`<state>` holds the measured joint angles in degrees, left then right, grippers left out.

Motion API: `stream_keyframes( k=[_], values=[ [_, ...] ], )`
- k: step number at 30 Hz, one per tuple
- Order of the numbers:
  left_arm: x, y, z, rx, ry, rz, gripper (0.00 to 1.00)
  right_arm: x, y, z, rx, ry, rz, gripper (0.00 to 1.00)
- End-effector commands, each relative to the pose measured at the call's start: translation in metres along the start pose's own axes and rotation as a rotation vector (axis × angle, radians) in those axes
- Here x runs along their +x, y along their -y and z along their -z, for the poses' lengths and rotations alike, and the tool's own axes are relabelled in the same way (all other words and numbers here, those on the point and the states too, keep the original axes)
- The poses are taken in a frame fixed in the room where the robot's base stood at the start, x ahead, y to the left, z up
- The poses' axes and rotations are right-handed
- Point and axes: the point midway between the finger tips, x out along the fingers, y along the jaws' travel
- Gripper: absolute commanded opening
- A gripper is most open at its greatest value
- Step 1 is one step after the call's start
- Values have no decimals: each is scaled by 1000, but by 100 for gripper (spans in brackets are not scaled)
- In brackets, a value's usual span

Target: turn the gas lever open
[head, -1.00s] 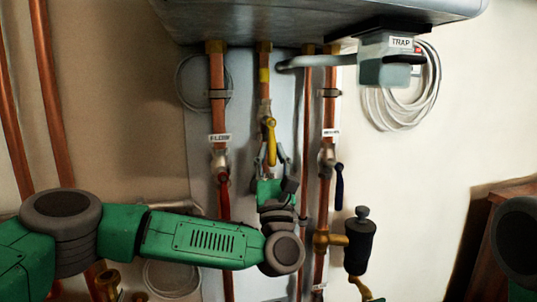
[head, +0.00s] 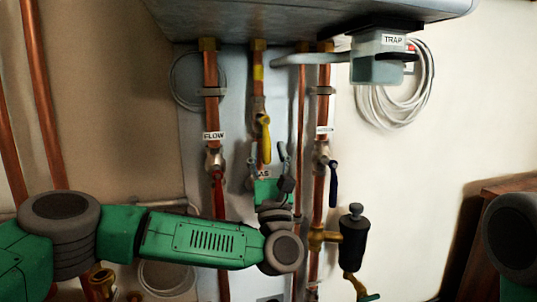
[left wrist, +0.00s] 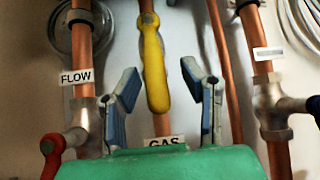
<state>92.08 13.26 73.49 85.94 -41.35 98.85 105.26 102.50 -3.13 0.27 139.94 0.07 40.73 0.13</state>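The yellow gas lever (head: 265,138) hangs down along the copper gas pipe, tilted slightly off it. In the left wrist view the lever (left wrist: 155,70) runs down the middle, above the GAS label (left wrist: 165,143). My left gripper (head: 268,157) is open just below and around the lever's lower end. In the left wrist view its fingers (left wrist: 160,80) stand on either side of the lever, with visible gaps on both sides. The distance in depth is hard to tell. My right gripper is not in view.
The red-handled FLOW valve (head: 215,160) is on the left pipe, and a blue-handled valve (head: 333,180) is on the right pipe. A black cylinder fitting (head: 354,235) stands lower right. The TRAP unit (head: 378,65) and a cable coil (head: 415,95) are upper right.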

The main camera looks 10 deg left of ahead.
Motion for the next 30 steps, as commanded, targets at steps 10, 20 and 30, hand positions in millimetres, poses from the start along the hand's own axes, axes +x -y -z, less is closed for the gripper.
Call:
stream_keyframes(
  k=[10,20,30],
  values=[
    [-52,1,1,0,-3,3,37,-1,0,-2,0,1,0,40],
    [-111,2,2,-1,-2,3,37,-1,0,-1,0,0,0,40],
    [-122,1,2,0,-2,2,37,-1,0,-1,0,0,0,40]
  ],
)
